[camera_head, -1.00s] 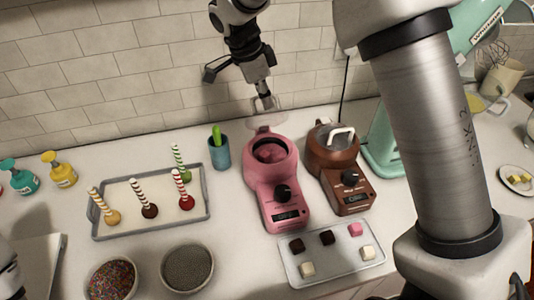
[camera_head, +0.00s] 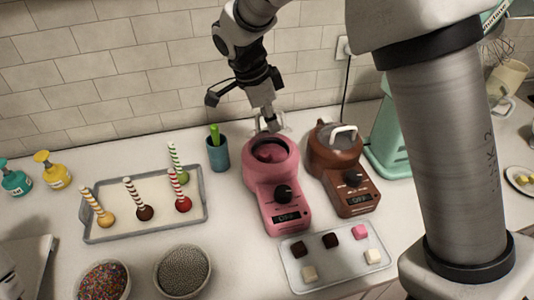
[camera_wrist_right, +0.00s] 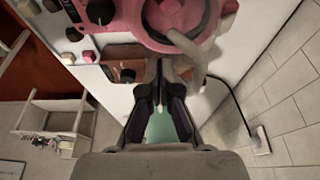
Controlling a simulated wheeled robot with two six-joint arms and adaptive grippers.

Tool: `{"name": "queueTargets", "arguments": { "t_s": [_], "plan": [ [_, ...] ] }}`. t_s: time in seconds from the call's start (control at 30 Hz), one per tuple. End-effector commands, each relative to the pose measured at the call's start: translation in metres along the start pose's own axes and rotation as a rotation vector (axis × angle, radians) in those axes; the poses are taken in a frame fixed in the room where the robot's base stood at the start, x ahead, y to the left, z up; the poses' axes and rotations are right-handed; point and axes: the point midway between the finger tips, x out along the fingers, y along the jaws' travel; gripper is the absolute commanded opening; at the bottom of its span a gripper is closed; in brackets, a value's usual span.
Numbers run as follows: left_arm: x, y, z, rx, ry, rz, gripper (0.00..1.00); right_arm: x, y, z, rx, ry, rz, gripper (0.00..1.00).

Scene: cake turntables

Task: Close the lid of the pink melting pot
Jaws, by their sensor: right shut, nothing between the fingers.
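The pink melting pot (camera_head: 262,178) stands on the counter in the head view, its bowl uncovered with pink contents inside. Its clear lid (camera_head: 284,121) stands raised at the back of the bowl and is hard to make out. My right gripper (camera_head: 268,117) reaches down from above, shut and empty, at the lid behind the bowl; I cannot tell whether it touches. In the right wrist view, the shut fingers (camera_wrist_right: 165,70) point at the pot's back edge, close to a pale curved piece, and the pot's pink rim (camera_wrist_right: 206,32) shows beyond. My left gripper is not in view.
A brown melting pot (camera_head: 318,160) with a white-handled lid stands close on the right. A tray of chocolates (camera_head: 340,277) lies in front. The tiled wall is close behind.

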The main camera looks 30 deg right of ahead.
Motion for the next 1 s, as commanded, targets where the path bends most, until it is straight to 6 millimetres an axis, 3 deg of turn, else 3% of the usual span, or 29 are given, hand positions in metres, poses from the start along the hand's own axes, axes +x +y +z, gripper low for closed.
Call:
{"name": "queueTargets", "arguments": {
  "t_s": [0.13, 0.43, 1.0],
  "plan": [
    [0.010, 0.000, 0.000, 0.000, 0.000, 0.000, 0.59, 0.011, 0.007, 0.004, 0.000, 0.000, -0.001, 0.00],
    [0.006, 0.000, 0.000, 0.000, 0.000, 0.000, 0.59, 0.008, 0.008, 0.003, 0.000, 0.000, -0.001, 0.00],
    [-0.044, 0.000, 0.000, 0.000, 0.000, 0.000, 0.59, -0.052, 0.032, -0.016, 0.000, 0.000, -0.001, 0.00]
  ]
}}
